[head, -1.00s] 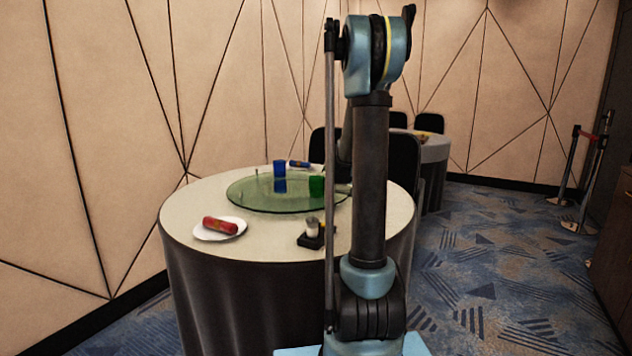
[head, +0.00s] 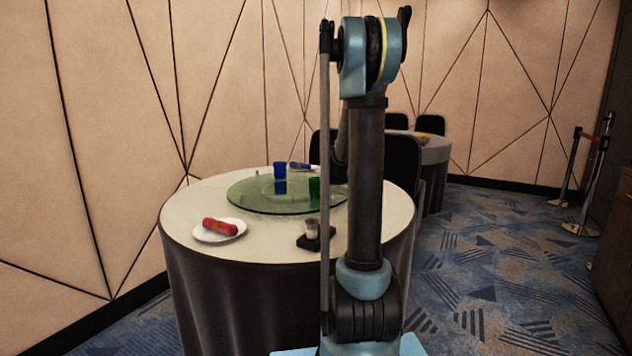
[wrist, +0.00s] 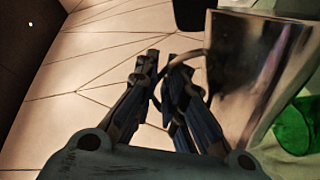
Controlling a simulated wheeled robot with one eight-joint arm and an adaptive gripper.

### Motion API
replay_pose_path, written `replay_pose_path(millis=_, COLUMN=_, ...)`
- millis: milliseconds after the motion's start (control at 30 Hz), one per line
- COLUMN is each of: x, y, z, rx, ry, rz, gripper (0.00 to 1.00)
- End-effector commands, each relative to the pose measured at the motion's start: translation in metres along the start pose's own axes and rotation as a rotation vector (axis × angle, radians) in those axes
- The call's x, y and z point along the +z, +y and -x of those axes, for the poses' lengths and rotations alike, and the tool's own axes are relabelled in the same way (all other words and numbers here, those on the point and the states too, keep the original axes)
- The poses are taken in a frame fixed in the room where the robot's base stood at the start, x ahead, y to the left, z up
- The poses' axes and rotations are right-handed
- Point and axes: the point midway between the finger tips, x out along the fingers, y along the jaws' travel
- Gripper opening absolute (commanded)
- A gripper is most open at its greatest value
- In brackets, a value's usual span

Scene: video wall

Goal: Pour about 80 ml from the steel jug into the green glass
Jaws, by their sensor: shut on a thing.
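The steel jug (wrist: 255,75) fills the right of the wrist view, shiny and close to the camera. My gripper (wrist: 163,68) is shut on its curved handle at the jug's left side. My arm hides the jug and gripper in the head view. The green glass (head: 314,188) stands on the round glass turntable (head: 250,203), partly covered by my arm. It also shows at the right edge of the wrist view (wrist: 294,126), beyond the jug. I cannot see the jug's contents or any liquid in the glass.
A blue glass (head: 280,178) stands left of the green one. A red can-like roll (head: 220,227) lies on a white plate (head: 212,237) at the front left of the table (head: 275,248). A small dark holder (head: 312,241) stands near the front edge, beside my arm.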

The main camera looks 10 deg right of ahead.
Motion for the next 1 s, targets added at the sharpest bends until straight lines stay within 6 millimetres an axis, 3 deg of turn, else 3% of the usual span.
replay_pose_path(millis=767, x=0.005, y=0.006, z=-0.001, rx=0.006, ry=-0.013, rz=0.043, gripper=0.0)
replay_pose_path(millis=1000, x=-0.001, y=-0.006, z=0.001, rx=-0.009, ry=0.014, rz=-0.061, gripper=0.0)
